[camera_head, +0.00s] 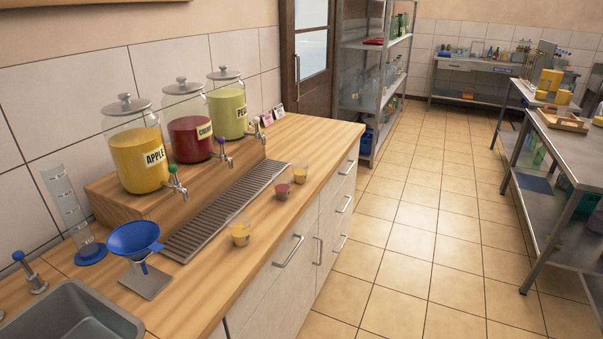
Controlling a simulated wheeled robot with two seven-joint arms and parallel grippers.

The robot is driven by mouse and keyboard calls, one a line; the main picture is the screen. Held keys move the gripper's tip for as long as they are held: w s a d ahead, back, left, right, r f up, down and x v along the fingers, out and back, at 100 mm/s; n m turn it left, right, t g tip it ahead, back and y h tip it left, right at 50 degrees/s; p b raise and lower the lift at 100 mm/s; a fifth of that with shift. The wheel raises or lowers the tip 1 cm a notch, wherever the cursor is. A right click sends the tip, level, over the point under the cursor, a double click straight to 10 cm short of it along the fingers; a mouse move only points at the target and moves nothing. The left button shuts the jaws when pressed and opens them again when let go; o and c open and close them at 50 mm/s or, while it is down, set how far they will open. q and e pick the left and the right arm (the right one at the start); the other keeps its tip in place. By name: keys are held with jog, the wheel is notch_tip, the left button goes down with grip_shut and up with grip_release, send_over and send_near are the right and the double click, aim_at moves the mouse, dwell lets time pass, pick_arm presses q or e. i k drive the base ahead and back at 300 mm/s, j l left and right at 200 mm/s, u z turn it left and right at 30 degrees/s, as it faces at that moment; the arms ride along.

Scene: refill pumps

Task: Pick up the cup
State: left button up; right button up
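Three small clear cups stand in a row on the wooden counter, to the right of the drip grate. The nearest cup (240,231) holds yellow liquid. The middle cup (282,191) holds red liquid. The farthest cup (299,173) holds orange-yellow liquid. All three look upright. The frame does not show which of them is the task's cup. Neither of my grippers is in view.
Glass jars labelled apple (139,160), cherry (190,136) and a partly readable third (228,112) stand on a wooden riser behind the grate (225,212). A blue funnel (134,240), graduated cylinder (70,215) and sink (72,318) are nearer. Open floor lies right.

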aim_at(300, 172)
jog(key=i+l+u, duration=0.25)
jog(key=i+l, duration=0.25)
jog(key=i+l+u, duration=0.2)
jog(key=i+l, duration=0.3)
jog(key=l, duration=0.15)
